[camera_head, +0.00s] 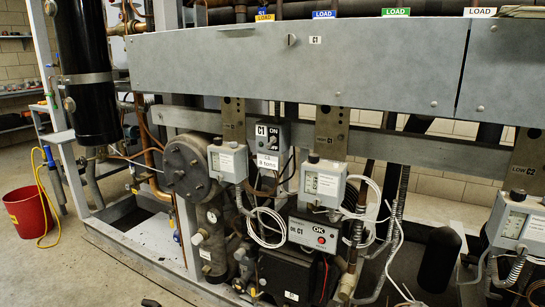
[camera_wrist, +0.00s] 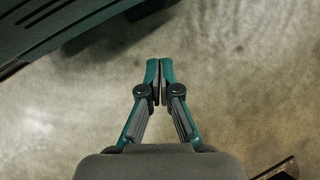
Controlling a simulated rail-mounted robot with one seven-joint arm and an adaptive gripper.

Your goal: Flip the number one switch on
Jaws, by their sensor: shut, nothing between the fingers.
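The switch box is not in the wrist view.
Grey control boxes (camera_head: 325,183) with gauges, white cables and pipes crowd the rack below the long grey panel (camera_head: 230,70). A black cylinder (camera_head: 85,85) stands at the upper left. A red bucket (camera_head: 28,212) stands on the open floor at left.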

